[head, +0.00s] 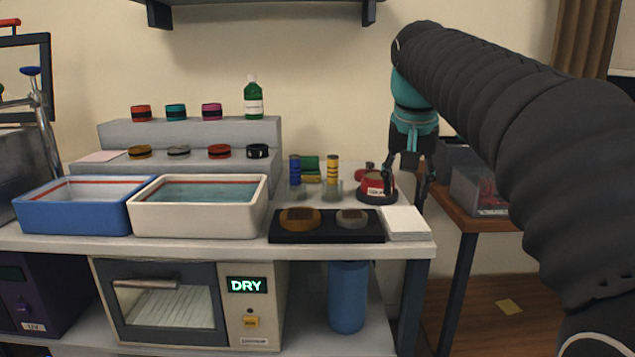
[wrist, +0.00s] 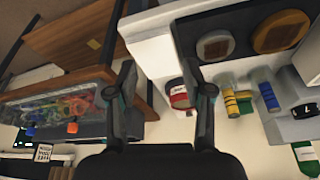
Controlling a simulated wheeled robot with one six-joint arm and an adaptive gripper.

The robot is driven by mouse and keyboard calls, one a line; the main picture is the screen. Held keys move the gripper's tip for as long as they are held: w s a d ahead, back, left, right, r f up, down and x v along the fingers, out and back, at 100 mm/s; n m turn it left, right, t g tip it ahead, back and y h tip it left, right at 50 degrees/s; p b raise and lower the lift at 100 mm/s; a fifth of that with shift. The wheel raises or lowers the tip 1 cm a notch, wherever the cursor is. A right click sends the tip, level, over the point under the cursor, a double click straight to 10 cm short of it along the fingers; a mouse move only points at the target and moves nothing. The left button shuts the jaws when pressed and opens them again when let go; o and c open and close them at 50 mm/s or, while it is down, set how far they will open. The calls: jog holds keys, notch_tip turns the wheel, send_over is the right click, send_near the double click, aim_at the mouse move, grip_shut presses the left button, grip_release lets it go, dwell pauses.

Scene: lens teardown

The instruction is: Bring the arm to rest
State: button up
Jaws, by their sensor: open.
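My gripper (head: 405,188) hangs over the right end of the white bench in the head view, pointing down. Its two fingers are apart, with nothing held between them. In the wrist view the gripper (wrist: 165,85) also shows open, its dark fingers spread left and right. A red labelled round piece (head: 376,184) on a dark base stands on the bench just left of the gripper. In the wrist view this red piece (wrist: 180,96) shows beyond the fingers, near the right one. My dark, sleeved arm reaches in from the right side of the head view.
A black tray (head: 325,239) with two round parts and a white stack (head: 404,223) lie at the bench front. Blue (head: 69,216) and white (head: 198,219) basins stand left. A wooden table (head: 470,222) with a clear bin (head: 478,190) is right, beyond a gap.

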jog(key=s+f+n+t, duration=0.1)
jog(key=s+f+n, duration=0.2)
jog(key=s+f, duration=2)
jog(key=shift+s+d+t+y, duration=0.25)
jog(key=shift+s+t+y, duration=0.15)
